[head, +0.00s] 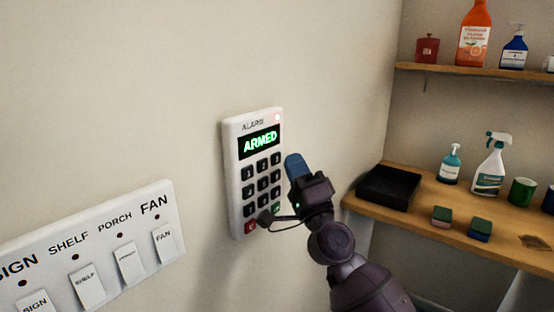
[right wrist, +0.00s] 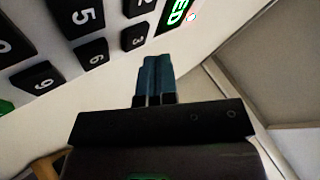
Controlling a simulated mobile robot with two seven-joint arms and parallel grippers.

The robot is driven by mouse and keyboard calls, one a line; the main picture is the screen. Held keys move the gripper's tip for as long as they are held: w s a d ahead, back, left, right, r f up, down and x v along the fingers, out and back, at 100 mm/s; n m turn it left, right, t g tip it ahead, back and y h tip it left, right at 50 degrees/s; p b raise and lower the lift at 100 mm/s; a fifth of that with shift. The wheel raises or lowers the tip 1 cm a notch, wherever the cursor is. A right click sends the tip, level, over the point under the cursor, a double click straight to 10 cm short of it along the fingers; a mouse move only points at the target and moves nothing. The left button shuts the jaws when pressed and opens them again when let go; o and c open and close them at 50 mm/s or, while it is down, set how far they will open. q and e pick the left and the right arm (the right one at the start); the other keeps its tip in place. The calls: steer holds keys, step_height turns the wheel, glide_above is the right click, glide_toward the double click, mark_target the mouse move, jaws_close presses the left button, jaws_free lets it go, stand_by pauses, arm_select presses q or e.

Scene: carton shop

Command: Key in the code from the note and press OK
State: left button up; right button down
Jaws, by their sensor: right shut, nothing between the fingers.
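The white alarm keypad (head: 233,165) is fixed to the wall in the middle of the head view. Its display (head: 259,142) reads ARMED in green, and a red light glows above it. Below are rows of black keys, with a red key (head: 250,226) at bottom left and a green key (head: 276,208) at bottom right. My right gripper (head: 296,166) is shut and empty, its blue fingertips just right of the keys. In the right wrist view the fingertips (right wrist: 156,66) appear apart from the keypad, near the 3 key (right wrist: 134,37). No readable note shows. My left gripper is out of view.
A white switch panel (head: 113,232) with several labelled switches is left of the keypad. At right, a wooden shelf (head: 420,215) holds a black tray (head: 390,186), bottles, sponges and a green mug (head: 522,191). An upper shelf (head: 465,71) holds more bottles.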

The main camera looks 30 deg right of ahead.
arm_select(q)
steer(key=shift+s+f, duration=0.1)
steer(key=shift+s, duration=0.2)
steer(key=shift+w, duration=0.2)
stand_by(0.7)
arm_select(e)
steer(key=shift+w+a, duration=0.15)
steer(key=shift+w, duration=0.25)
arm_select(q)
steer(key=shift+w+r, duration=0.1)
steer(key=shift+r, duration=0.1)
